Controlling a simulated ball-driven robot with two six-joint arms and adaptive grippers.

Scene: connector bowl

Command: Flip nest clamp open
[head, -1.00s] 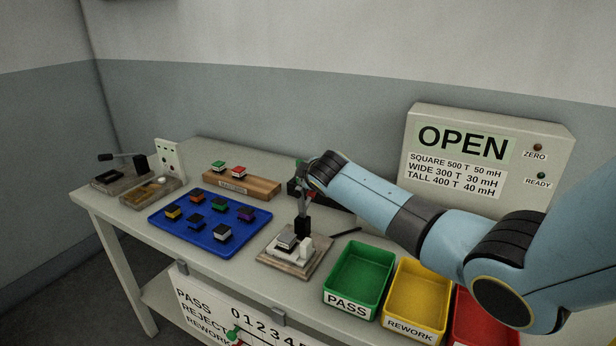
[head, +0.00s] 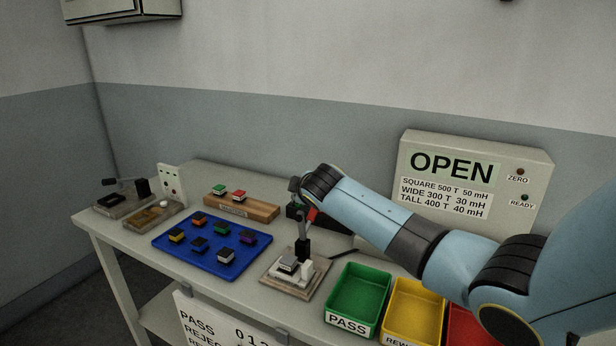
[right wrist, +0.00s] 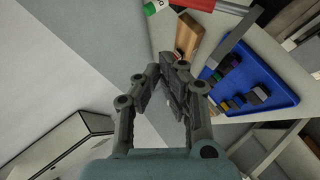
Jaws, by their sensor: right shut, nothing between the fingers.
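The nest clamp stands on a wooden base (head: 278,287) near the front of the bench. A dark-topped part (head: 288,264) sits in its nest beside a white block. The clamp's black post (head: 303,249) carries a lever (head: 304,227) that points upright. My right gripper (head: 296,186) is above and behind the clamp, largely hidden by my own wrist. I cannot tell in the head view whether it touches the lever. In the right wrist view its fingers (right wrist: 172,68) are shut together with nothing between them. My left gripper is not in view.
A blue tray (head: 174,240) with several small parts lies left of the clamp. A wooden block (head: 262,208) with coloured parts is behind it. Green (head: 352,322) and yellow (head: 395,338) bins stand to the right. Another lever fixture (head: 115,207) is far left.

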